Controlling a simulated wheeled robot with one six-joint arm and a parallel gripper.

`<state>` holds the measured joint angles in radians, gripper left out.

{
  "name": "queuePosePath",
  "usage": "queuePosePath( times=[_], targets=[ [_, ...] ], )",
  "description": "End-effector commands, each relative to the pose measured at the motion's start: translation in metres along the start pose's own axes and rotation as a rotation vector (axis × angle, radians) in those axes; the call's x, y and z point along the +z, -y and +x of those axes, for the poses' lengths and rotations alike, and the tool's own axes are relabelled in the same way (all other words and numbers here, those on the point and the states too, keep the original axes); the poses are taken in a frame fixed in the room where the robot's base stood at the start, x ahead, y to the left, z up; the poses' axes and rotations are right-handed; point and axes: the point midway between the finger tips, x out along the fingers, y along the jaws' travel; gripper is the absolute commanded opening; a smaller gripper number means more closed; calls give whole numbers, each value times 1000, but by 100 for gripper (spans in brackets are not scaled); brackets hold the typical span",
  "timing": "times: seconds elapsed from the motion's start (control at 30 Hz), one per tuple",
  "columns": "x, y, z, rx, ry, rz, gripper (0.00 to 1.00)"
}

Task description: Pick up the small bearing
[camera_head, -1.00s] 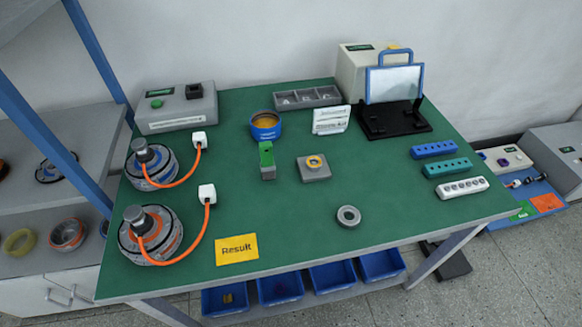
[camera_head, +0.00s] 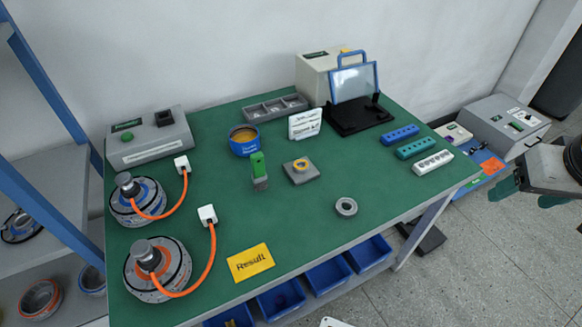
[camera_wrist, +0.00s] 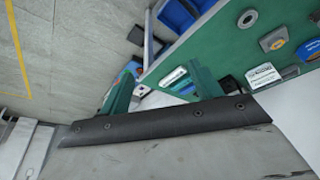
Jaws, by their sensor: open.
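A small grey ring-shaped bearing (camera_head: 346,207) lies flat on the green table near its front edge, right of centre. It also shows near the top of the wrist view (camera_wrist: 247,18). A yellow ring (camera_head: 300,165) sits on a grey square block behind it. My gripper (camera_head: 562,178) is at the right edge of the head view, partly cut off, beyond the table's right side and well away from the bearing. In the wrist view its two teal fingers (camera_wrist: 162,88) are spread apart with nothing held between them.
The green table (camera_head: 210,225) has a yellow Result card (camera_head: 250,262) at its front. Two motors with orange cables stand at left. Blue, teal and white hole strips (camera_head: 416,148) lie at right. Blue bins (camera_head: 281,299) hang below the front edge. The tabletop around the bearing is clear.

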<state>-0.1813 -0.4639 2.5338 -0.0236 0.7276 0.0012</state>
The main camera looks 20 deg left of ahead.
Motion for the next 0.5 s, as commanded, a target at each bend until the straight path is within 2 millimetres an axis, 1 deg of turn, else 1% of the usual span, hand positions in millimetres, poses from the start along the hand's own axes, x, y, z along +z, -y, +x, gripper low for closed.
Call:
queuePosePath(
  times=[0.03,0.07,0.1,0.17,0.23,0.27,0.3,0.37,0.4,0.47,0.5],
  targets=[
    [-19,17,23,-17,-36,-52,64],
    [-31,27,34,-27,-67,-79,64],
    [-45,42,48,-41,-110,-113,64],
    [-64,66,70,-67,-172,-163,64],
    [-81,97,95,-102,-245,-220,64],
    [-87,112,105,-119,-276,-244,64],
    [-93,131,119,-142,-318,-275,64],
    [-99,162,138,-183,-379,-322,64],
    [-101,183,150,-212,-419,-350,64],
    [-100,215,166,-256,-476,-391,64],
    [-97,234,175,-286,-511,-414,64]
  ],
)
